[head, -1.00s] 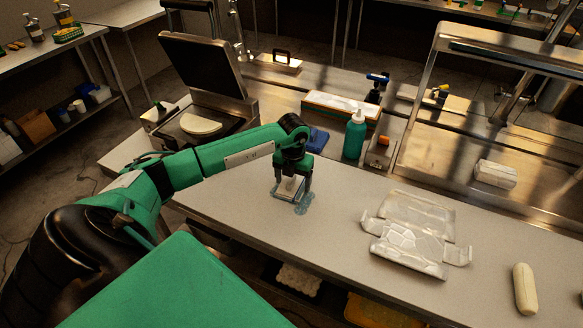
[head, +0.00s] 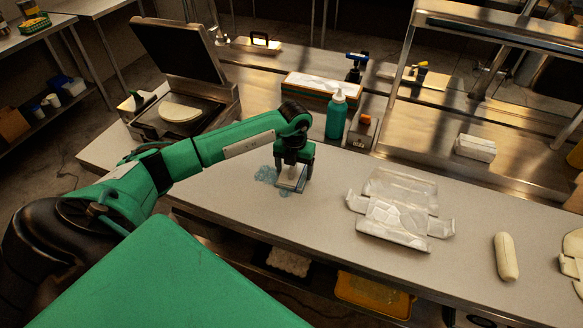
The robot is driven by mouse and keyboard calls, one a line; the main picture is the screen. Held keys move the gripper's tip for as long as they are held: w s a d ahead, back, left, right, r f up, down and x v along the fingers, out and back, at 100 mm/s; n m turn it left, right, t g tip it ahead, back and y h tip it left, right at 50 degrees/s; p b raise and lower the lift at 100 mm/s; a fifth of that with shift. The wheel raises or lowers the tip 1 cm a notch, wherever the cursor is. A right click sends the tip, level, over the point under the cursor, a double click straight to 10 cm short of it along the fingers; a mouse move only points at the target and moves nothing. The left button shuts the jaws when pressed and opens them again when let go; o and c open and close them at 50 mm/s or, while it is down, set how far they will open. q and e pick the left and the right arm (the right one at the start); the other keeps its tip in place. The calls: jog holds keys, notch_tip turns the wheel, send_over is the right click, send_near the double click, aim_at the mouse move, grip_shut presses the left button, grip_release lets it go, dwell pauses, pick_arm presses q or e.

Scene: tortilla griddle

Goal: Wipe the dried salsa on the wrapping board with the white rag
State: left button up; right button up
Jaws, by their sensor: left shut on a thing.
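My left gripper (head: 292,180) points down at the pale grey counter top, which seems to be the wrapping board (head: 235,200). It is shut on a small, flat white pad that looks like the white rag (head: 290,184), held at or just over the surface; I cannot tell if it touches. Bluish smeared patches (head: 266,174) lie just left of the gripper and just below it; no red salsa shows. The fingers hide part of the rag and the surface under it. My right gripper is not in view.
A crumpled foil sheet (head: 398,212) and a pale roll (head: 506,257) lie to the right. A teal bottle (head: 336,116) and a long box (head: 317,87) stand behind the gripper. An open press (head: 187,75) holds a tortilla (head: 181,112). The counter between gripper and foil is clear.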

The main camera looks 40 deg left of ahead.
aim_at(280, 174)
pick_arm(q)
jog(key=shift+w+d, duration=0.15)
jog(key=shift+d, duration=0.25)
jog(key=shift+a, duration=0.1)
jog(key=shift+s+a+f, duration=0.1)
jog(key=shift+s+a, duration=0.6)
jog(key=shift+a, duration=0.35)
jog(key=shift+s+a+f, duration=0.1)
jog(key=shift+s+a, duration=0.55)
jog(key=shift+a, duration=0.35)
jog(key=shift+s+a, duration=0.1)
jog(key=shift+a, duration=0.05)
jog(key=s+a, duration=0.1)
jog(key=a, duration=0.1)
jog(key=s+a, duration=0.1)
jog(key=shift+s+a+b, duration=0.15)
jog(key=shift+a+b, duration=0.2)
jog(key=shift+a, duration=0.05)
jog(key=shift+a+r, duration=0.1)
jog(key=shift+a, duration=0.05)
